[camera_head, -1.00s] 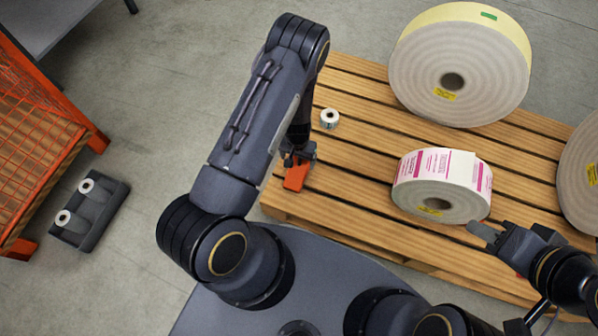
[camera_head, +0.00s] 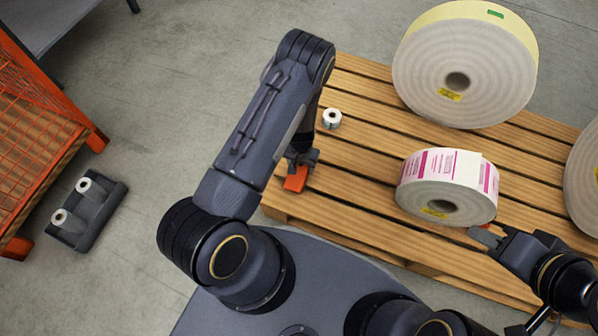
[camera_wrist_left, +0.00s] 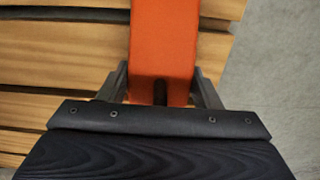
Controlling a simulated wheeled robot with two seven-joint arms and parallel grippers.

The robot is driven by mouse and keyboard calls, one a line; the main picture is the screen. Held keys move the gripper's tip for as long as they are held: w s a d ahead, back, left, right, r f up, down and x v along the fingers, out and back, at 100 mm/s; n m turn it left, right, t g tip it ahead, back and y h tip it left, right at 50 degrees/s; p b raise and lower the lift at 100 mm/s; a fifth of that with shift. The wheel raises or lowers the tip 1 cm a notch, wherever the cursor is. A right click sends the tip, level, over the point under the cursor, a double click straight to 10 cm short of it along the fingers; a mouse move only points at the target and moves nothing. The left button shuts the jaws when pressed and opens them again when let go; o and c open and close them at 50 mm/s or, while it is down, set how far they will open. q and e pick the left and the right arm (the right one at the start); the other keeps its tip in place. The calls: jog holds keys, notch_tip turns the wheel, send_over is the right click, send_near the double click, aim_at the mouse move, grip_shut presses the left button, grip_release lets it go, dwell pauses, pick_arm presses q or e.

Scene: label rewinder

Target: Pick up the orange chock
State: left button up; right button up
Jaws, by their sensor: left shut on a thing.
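The orange chock (camera_head: 295,180) is at the left front edge of the wooden pallet in the head view. My left gripper (camera_head: 301,162) is shut on it from above. In the left wrist view the chock (camera_wrist_left: 163,50) runs up from between the two fingers of the left gripper (camera_wrist_left: 162,88), with one finger on each side. The head view does not show clearly whether the chock touches the pallet. My right gripper (camera_head: 485,237) is at the right, close to the front of the pink-and-white label roll (camera_head: 447,190); its finger gap is unclear.
The pallet (camera_head: 350,165) also carries a small white roll (camera_head: 331,118) and a large roll (camera_head: 465,65). Another large roll (camera_head: 583,185) is at the right edge. A dark tray (camera_head: 105,215) with two small rolls lies on the floor beside an orange mesh cage (camera_head: 35,115).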

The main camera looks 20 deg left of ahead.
aim_at(305, 180)
pick_arm(q)
jog(key=shift+c, duration=0.7)
jog(key=shift+r, duration=0.1)
jog(key=shift+r, duration=0.25)
notch_tip(305, 180, up, 4)
jog(key=shift+s+d+f+p, duration=0.15)
jog(key=shift+f+p, duration=0.1)
jog(key=shift+p, duration=1)
jog(key=s+d+r+p, duration=0.4)
jog(key=s+d+r, duration=0.5)
jog(key=s, duration=0.1)
jog(key=shift+p, duration=0.4)
